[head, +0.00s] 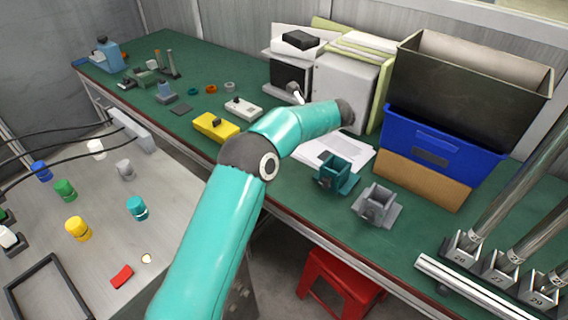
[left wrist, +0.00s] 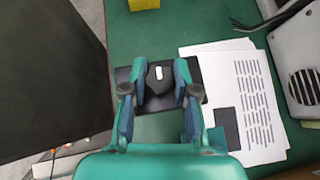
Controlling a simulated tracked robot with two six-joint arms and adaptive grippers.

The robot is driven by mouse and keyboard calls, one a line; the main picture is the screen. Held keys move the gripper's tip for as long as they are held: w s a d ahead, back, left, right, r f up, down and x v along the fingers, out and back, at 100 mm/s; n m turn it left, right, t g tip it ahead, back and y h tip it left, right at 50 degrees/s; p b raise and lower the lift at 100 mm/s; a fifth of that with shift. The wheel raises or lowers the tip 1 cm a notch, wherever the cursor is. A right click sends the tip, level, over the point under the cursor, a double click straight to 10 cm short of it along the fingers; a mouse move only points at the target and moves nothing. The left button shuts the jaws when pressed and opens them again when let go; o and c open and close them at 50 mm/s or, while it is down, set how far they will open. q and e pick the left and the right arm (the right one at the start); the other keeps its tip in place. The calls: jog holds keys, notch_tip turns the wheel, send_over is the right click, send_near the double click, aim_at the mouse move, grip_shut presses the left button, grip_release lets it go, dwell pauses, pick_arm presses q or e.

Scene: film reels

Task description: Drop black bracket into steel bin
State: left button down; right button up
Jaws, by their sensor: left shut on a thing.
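My left gripper (left wrist: 157,100) shows in the left wrist view, its two fingers closed on the black bracket (left wrist: 158,77). The bracket is a dark piece with a small white mark on it, and a flat black part reaches out past both fingers. In the head view my teal left arm reaches over the green bench; its gripper and the bracket cannot be made out there. The steel bin (head: 465,100) is a large, dark, open-topped box at the back right, above a blue crate (head: 440,140). My right gripper is not in view.
A grey box (head: 345,90) with boards behind it stands left of the bin. A teal block (head: 337,174) and a grey block (head: 376,206) sit near the front edge. Metal posts (head: 520,200) stand at the right. White sheets (left wrist: 235,85) lie on the bench.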

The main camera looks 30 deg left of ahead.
pick_arm(q)
notch_tip(320, 180, down, 14)
jog(key=shift+f+p, duration=0.15)
jog(key=shift+p, duration=0.3)
jog(key=shift+f, duration=0.2)
jog(key=c, duration=0.9)
grip_release()
